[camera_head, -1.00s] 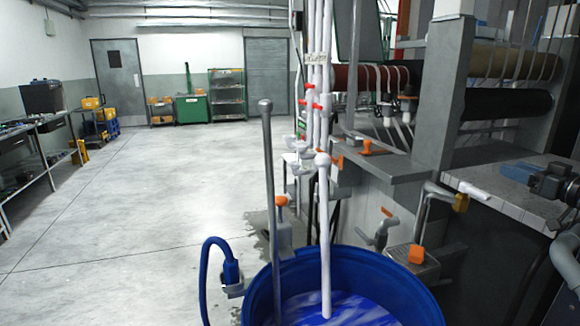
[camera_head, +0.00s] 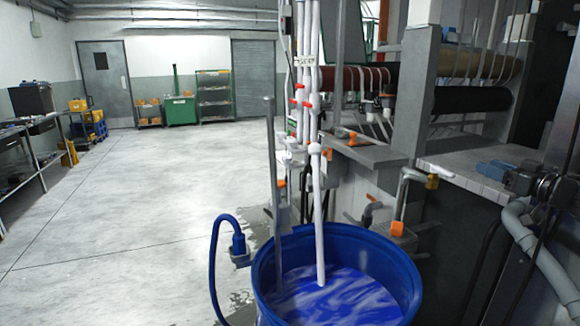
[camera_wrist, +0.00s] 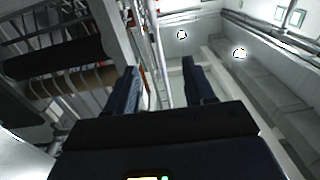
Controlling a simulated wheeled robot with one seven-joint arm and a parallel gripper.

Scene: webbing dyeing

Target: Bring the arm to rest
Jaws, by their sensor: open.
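My gripper (camera_wrist: 160,85) shows in the wrist view with its two dark fingers apart and nothing between them. It points up toward the ceiling and the upper part of the machine. My arm and gripper do not show in the head view. A blue tub (camera_head: 408,270) holds blue, streaked liquid. A white rod (camera_head: 317,210) stands in the liquid, leaning slightly. A grey rod (camera_head: 272,170) stands upright at the tub's left side.
The dyeing machine (camera_head: 425,100) with rollers and white webbing fills the right. Grey pipes (camera_head: 545,255) run at the lower right. A blue hose (camera_head: 214,260) curves left of the tub. Shelves (camera_head: 214,95) stand far back. The floor (camera_head: 150,180) at left is clear.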

